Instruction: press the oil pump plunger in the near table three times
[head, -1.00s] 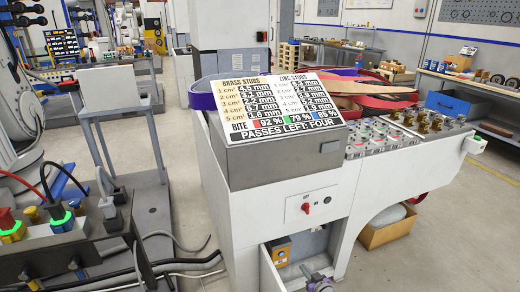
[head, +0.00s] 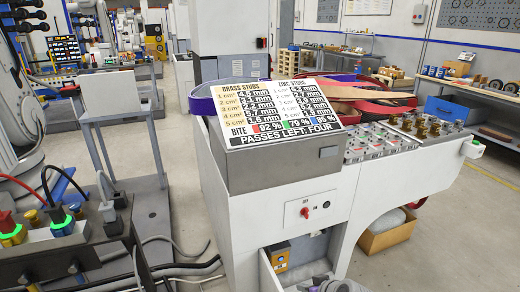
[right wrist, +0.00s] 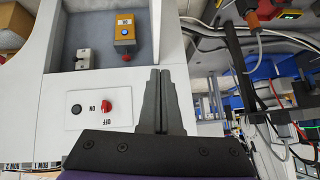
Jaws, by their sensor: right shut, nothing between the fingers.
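The near table is a white machine bench (head: 270,195) in the middle of the head view. A low open bay in its front holds an orange box (head: 278,256), which the right wrist view shows with a blue knob (right wrist: 126,57). A small grey fitting (right wrist: 83,60) is mounted beside it. I cannot tell for sure which part is the oil pump plunger. My right gripper (right wrist: 160,72) is shut and empty, in front of the bench. Only its top shows at the bottom edge of the head view. My left gripper is out of view.
A switch panel with a red knob (head: 304,212) is on the bench front, above the bay. A tilted sign board (head: 277,112) and rows of metal fixtures (head: 380,143) are on top. A grey cart with plugs (head: 62,240) and cables stands left. A cardboard box (head: 385,238) is right.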

